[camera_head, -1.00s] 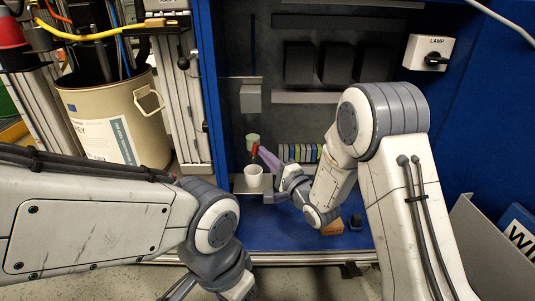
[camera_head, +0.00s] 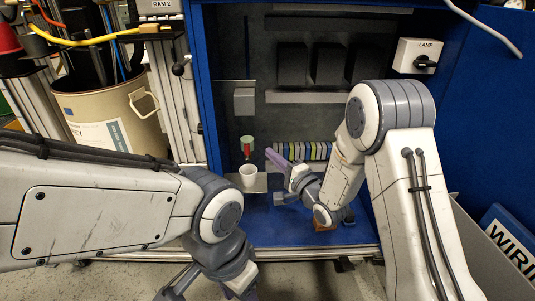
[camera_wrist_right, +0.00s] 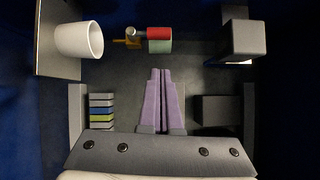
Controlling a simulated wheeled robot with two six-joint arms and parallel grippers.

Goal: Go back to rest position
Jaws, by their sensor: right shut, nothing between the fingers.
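My right gripper (camera_head: 278,159) reaches into the blue cabinet with its purple fingers pressed together and nothing between them. In the right wrist view the shut fingers (camera_wrist_right: 160,88) point toward the red-and-green pump part (camera_wrist_right: 159,34), with a gap between. In the head view the red part (camera_head: 247,151) sits below a green cap, above a white cup (camera_head: 249,175), left of the fingers. The cup also shows in the wrist view (camera_wrist_right: 80,40).
A row of coloured blocks (camera_head: 302,150) stands at the cabinet's back, near my right gripper. A lamp switch box (camera_head: 419,56) is on the right. A beige drum (camera_head: 112,115) stands at the left.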

